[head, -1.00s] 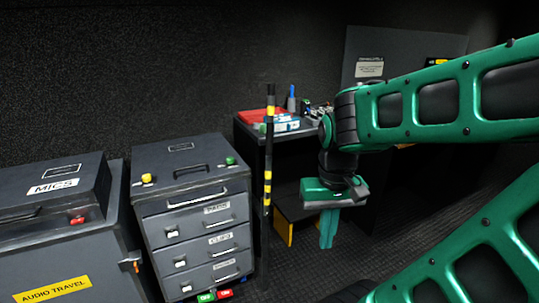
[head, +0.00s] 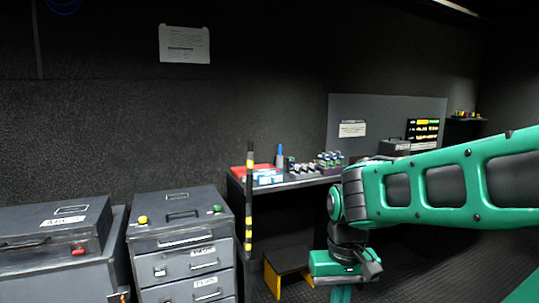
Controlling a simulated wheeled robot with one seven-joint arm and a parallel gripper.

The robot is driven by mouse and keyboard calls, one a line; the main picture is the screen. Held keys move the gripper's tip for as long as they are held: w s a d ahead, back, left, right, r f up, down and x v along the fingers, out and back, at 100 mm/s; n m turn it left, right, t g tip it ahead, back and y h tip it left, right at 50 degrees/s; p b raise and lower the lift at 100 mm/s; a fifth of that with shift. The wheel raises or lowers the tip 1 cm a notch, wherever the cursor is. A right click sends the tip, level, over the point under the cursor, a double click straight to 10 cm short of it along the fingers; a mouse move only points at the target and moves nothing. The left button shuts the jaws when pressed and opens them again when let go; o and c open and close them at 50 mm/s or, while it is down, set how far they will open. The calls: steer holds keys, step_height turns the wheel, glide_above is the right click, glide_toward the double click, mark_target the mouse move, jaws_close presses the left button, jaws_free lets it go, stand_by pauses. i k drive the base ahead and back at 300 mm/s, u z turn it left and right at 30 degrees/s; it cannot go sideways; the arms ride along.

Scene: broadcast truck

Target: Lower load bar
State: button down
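The load bar (head: 249,205) is a thin upright black pole with yellow bands.
A grey drawer case (head: 184,240) stands left of the bar, with another grey case (head: 55,235) further left. The worktable (head: 300,184) behind carries a red box and small items. A yellow-edged step stool (head: 288,262) sits under it, near my gripper.

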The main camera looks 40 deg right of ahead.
mark_target(250, 144)
steer(key=k, duration=0.5)
steer(key=z, duration=0.7)
steer(key=i, duration=0.8)
steer(key=z, duration=0.45)
steer(key=i, duration=1.05)
steer(key=u, duration=0.45)
